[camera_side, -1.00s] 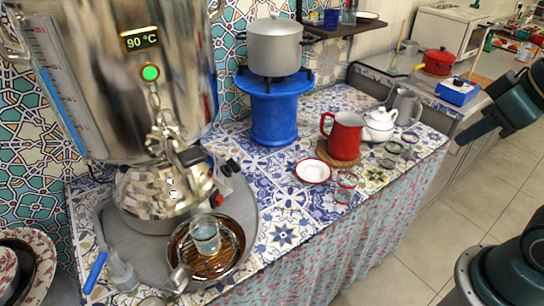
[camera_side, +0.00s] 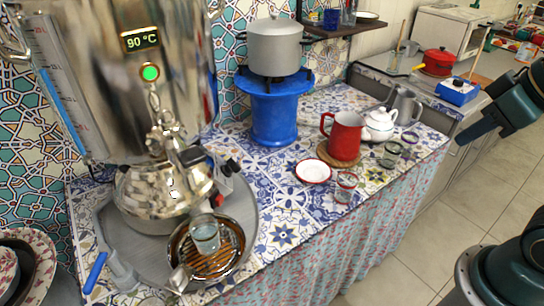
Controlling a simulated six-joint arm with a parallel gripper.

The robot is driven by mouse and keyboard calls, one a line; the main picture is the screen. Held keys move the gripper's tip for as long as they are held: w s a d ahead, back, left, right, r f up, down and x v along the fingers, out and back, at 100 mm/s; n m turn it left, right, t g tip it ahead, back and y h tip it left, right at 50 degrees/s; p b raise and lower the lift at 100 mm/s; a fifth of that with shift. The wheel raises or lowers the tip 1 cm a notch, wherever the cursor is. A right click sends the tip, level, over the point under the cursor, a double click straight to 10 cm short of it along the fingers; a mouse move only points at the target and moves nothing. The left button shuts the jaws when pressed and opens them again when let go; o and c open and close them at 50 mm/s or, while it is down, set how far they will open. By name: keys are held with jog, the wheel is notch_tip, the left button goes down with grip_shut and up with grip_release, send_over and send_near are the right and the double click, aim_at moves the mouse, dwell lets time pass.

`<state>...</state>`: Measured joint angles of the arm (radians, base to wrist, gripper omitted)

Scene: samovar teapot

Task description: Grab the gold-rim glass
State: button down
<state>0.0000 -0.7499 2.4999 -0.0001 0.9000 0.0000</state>
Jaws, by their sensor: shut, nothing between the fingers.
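Several small clear glasses are in view, and I cannot make out which one has a gold rim. One glass with a reddish rim (camera_side: 343,194) stands near the counter's front edge. A green-rimmed glass (camera_side: 390,158) stands farther right, with another glass (camera_side: 409,143) just behind it. A further glass (camera_side: 205,236) stands on the round drip tray (camera_side: 238,262) under the samovar tap. My gripper (camera_side: 462,139) is at the right, past the counter's front edge, apart from all the glasses. It is shut and empty.
A red mug (camera_side: 346,136) on a wooden coaster, a white teapot (camera_side: 380,124) and a grey jug (camera_side: 406,104) stand behind the glasses. A red-rimmed saucer (camera_side: 313,171) lies left of them. The samovar (camera_side: 110,75) fills the left. Tiles before the saucer are bare.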

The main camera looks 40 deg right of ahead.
jog(key=shift+c, duration=2.3)
grip_release()
jog(key=shift+w, duration=0.1)
jog(key=w+a+f+n+g+y, duration=0.1)
jog(key=w+a+f+n, duration=0.1)
jog(key=w+a+f, duration=0.35)
jog(key=w+a+f+n+y, duration=0.1)
jog(key=w+a+f+n, duration=0.15)
jog(key=w+a, duration=0.55)
jog(key=w+a+f+n, duration=0.2)
jog(key=w+a+f, duration=0.1)
jog(key=a+f, duration=0.4)
jog(key=w+a+f+n+g+y, duration=0.1)
jog(key=w+a+f+n, duration=0.1)
jog(key=a+f, duration=0.6)
notch_tip(320, 180, down, 3)
jog(key=shift+w+f, duration=0.2)
jog(key=shift+w, duration=0.2)
